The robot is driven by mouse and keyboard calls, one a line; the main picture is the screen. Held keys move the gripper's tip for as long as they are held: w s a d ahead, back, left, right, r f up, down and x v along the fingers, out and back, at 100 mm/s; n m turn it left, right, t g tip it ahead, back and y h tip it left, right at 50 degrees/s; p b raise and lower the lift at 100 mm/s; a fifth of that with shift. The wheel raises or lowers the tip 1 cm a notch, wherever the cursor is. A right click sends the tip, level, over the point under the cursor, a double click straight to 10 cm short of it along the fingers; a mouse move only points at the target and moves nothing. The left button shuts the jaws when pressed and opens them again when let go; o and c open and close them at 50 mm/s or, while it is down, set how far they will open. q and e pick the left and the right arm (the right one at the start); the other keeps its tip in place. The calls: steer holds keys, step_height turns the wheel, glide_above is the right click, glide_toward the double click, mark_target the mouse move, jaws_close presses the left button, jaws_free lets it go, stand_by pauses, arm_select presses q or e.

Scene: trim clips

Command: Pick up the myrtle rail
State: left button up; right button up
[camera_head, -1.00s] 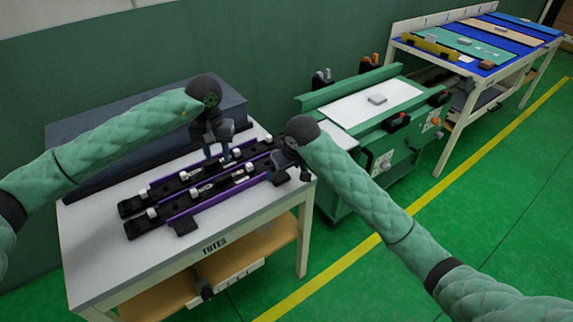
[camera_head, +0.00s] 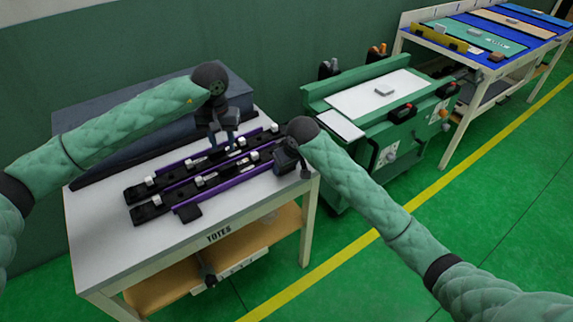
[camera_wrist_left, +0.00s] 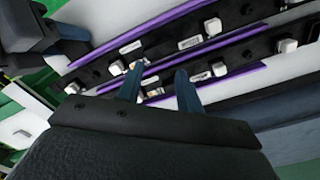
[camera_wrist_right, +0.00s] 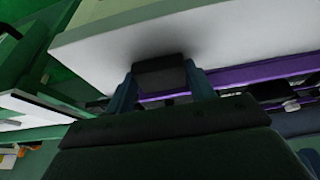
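Two long black rails with purple strips and white clips lie side by side on the white table: a back rail (camera_head: 170,178) and a front rail (camera_head: 168,204). Their small labels are unreadable, so I cannot tell which is the myrtle rail. My left gripper (camera_head: 218,148) points down over the back rail. In the left wrist view its fingers (camera_wrist_left: 158,85) are apart, close above a rail, with no clear grip. My right gripper (camera_head: 296,174) is at the front rail's right end. In the right wrist view a dark block (camera_wrist_right: 160,76) sits between its fingers; contact is unclear.
A black tab (camera_head: 189,213) sticks out from the front rail's near side. A long dark box (camera_head: 110,135) stands along the table's back. The table's front strip (camera_head: 120,250) is clear. A green machine (camera_head: 375,100) stands to the right, with a blue-topped table (camera_head: 510,52) beyond.

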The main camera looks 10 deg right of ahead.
arm_select(q)
steer(key=o, duration=0.6)
steer(key=shift+r, duration=0.2)
steer(key=shift+c, duration=0.2)
steer(key=o, duration=0.4)
steer(key=r, duration=0.1)
steer(key=w+r, duration=0.1)
steer(key=shift+w+a+r+t, duration=0.1)
steer(key=shift+w+r+t, duration=0.05)
steer(key=shift+r+t, duration=0.2)
steer(key=n, duration=0.7)
glide_above(227, 166)
steer(key=d, duration=0.1)
step_height(227, 166, down, 7)
steer(key=shift+f, duration=0.1)
steer(key=shift+a+f, duration=0.25)
steer(key=shift+f, duration=1.05)
steer(key=shift+a+f, duration=0.2)
steer(key=shift+f, duration=1.05)
